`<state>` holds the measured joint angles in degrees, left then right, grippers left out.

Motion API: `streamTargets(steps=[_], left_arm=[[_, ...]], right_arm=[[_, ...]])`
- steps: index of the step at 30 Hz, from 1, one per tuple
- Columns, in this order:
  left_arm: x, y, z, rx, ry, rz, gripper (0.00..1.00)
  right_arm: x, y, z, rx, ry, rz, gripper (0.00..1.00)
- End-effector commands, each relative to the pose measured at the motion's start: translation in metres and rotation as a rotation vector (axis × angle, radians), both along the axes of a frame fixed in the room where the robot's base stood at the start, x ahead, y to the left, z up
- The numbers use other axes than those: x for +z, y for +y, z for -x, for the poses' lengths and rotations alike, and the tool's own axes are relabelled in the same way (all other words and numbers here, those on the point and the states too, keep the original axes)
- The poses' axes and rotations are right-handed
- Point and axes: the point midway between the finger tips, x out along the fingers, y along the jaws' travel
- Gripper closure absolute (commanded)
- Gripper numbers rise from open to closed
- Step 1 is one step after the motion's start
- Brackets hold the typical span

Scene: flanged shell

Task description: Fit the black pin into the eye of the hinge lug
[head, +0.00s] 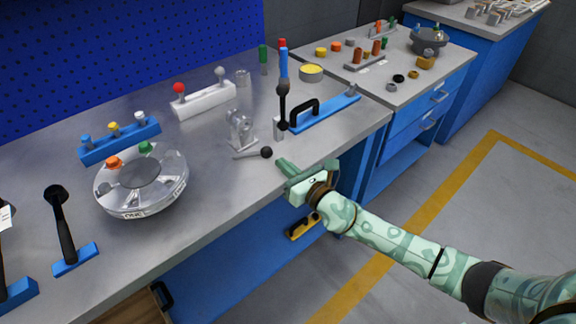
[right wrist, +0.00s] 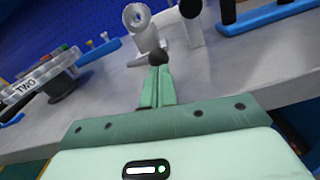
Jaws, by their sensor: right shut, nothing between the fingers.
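The hinge lug (head: 240,128) is a silver bracket standing on the grey bench, left of the blue-based clamp. Its round eye shows in the right wrist view, where the lug (right wrist: 147,38) stands beyond my fingertips. A pin with a black ball knob (head: 266,152) and a grey shaft (head: 246,155) lies on the bench just in front of the lug, outside the eye. In the right wrist view the knob (right wrist: 158,58) is just past my fingertips; contact cannot be told. My right gripper (head: 283,165) is shut and empty, by the bench's front edge. My left gripper is not in view.
A clear round shell (head: 178,192) with coloured knobs stands at left. A black-handled clamp on a blue base (head: 330,113) stands right of the lug. A white block (head: 204,101) and a blue rack (head: 120,142) are behind. Bare bench lies between shell and lug.

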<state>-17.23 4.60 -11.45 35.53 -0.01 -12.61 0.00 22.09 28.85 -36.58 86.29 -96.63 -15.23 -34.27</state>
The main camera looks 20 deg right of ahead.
Motion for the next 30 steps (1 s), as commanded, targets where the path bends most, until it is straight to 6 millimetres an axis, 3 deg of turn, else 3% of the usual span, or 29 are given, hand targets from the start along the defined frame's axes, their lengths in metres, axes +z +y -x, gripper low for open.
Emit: streamTargets(steps=[5, 18, 24, 30], left_arm=[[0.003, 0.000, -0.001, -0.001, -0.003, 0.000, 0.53], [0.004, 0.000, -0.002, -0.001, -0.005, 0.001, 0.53], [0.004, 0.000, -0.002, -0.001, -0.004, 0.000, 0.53], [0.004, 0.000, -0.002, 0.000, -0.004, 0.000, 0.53]], right_arm=[[0.000, -0.008, 0.020, 0.000, 0.002, 0.002, 1.00], [-0.002, -0.045, 0.125, 0.003, 0.004, 0.003, 1.00], [-0.001, -0.053, 0.146, 0.000, 0.000, 0.001, 1.00], [0.000, -0.054, 0.149, 0.001, -0.001, 0.000, 1.00]])
